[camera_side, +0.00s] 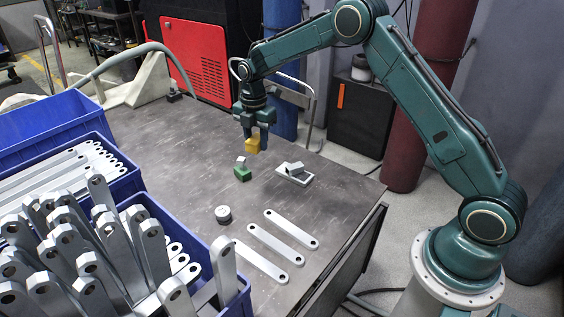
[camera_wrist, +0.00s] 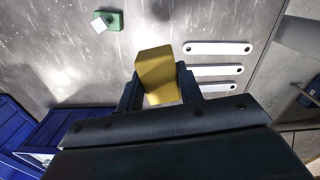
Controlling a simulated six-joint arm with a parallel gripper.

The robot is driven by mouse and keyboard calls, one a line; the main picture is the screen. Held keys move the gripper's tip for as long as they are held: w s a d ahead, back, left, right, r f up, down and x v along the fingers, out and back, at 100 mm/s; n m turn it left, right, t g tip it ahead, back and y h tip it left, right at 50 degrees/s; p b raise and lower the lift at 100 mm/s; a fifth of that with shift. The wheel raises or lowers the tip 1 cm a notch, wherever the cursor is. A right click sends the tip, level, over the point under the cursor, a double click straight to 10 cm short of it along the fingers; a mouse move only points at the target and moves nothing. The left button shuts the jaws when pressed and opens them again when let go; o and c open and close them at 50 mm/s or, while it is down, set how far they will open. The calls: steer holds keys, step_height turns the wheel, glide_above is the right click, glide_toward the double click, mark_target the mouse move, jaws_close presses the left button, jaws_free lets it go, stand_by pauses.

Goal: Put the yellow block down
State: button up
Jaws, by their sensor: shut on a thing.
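The yellow block (camera_side: 252,145) is between the fingers of my gripper (camera_side: 254,138), which is shut on it. In the side view it is held above the far part of the dark table, behind a green block.
A green block (camera_side: 243,174) with a small white cube (camera_side: 241,161) on it stands on the table (camera_side: 185,150). Nearby are a grey part on a pale plate (camera_side: 303,179), a grey cylinder (camera_side: 223,214) and flat brackets (camera_side: 278,238). Blue crates (camera_side: 38,130) of brackets fill the left.

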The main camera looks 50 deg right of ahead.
steer(key=shift+s, duration=0.1)
steer(key=shift+s+d, duration=0.25)
steer(key=shift+s, duration=0.2)
steer(key=s+d+m, duration=0.1)
steer(key=s+d, duration=0.2)
steer(key=s, duration=0.6)
steer(key=m, duration=0.1)
glide_above(323, 224)
steer(key=shift+r, duration=0.1)
step_height(323, 224, down, 16)
steer(key=shift+w+f, duration=0.1)
stand_by(0.4)
steer(key=shift+f, duration=1.9)
